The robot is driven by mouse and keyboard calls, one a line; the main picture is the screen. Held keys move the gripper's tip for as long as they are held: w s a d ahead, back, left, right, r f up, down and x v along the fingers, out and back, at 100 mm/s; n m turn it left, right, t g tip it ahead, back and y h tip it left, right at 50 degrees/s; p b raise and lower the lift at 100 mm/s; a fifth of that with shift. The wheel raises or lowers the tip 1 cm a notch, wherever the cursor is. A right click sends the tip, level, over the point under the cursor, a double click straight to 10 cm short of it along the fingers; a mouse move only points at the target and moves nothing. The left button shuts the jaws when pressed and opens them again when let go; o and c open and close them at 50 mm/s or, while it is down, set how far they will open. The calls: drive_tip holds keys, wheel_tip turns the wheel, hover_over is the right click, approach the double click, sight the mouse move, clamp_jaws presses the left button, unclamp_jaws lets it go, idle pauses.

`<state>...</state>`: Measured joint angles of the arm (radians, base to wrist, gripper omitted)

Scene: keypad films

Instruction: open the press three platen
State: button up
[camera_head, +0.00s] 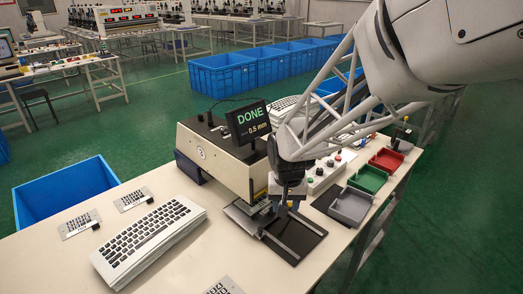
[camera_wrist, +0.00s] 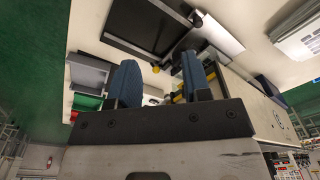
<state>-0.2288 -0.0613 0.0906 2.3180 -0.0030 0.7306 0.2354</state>
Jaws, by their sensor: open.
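The press (camera_head: 215,160) is a beige box machine with a dark screen (camera_head: 250,122) reading "DONE 0.5 mm"; its round label is too small to read. A dark flat plate (camera_head: 305,243) with a grey bar lies in front of it and also shows in the wrist view (camera_wrist: 145,28). I cannot tell whether the platen is raised or lowered, as my arm hides part of the press front. My gripper (camera_head: 286,205) points down at the press front. In the wrist view, its blue fingers (camera_wrist: 163,80) are apart, with a dark yellow-marked part (camera_wrist: 188,47) beyond them. Contact is unclear.
A large keyboard (camera_head: 148,240) and small keypads (camera_head: 80,223) lie left of the press. Grey (camera_head: 351,206), green (camera_head: 368,178) and red (camera_head: 386,160) trays line the right edge, beside a button box (camera_head: 325,172). Blue crates (camera_head: 62,193) stand on the floor.

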hover_over(260, 228)
drive_tip(key=shift+g, duration=0.4)
wheel_tip(260, 228, down, 9)
drive_tip(key=shift+f, duration=0.1)
drive_tip(key=shift+f, duration=0.1)
drive_tip(key=shift+f, duration=3.75)
drive_tip(key=shift+c, duration=0.3)
clamp_jaws()
